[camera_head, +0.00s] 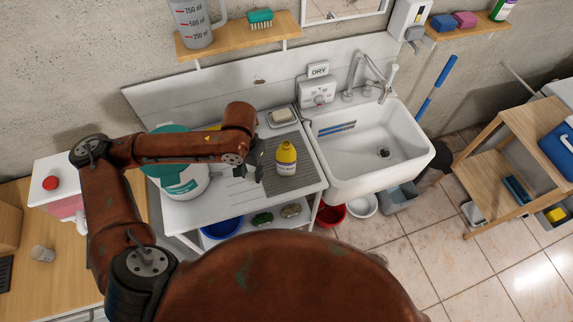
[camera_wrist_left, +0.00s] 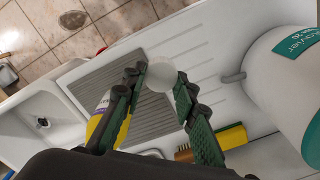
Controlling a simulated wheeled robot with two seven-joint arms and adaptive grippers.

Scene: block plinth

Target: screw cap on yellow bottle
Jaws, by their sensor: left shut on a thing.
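The yellow bottle (camera_head: 287,160) stands upright on the grey ribbed part of the white draining board (camera_head: 222,190), left of the sink. It has a white label and a narrow neck. My left gripper (camera_head: 256,165) is just left of the bottle, apart from it in the head view. In the left wrist view, my left gripper (camera_wrist_left: 160,80) is shut on a round white cap (camera_wrist_left: 158,76) at its fingertips. The yellow bottle (camera_wrist_left: 96,126) is partly hidden behind one finger there. My right gripper is not in view.
A white and teal canister (camera_head: 186,183) stands left of the gripper. A soap dish (camera_head: 281,116) lies behind the bottle. The white sink (camera_head: 400,150) is to the right. A yellow and green sponge (camera_wrist_left: 232,137) and a brush (camera_wrist_left: 184,153) show in the wrist view.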

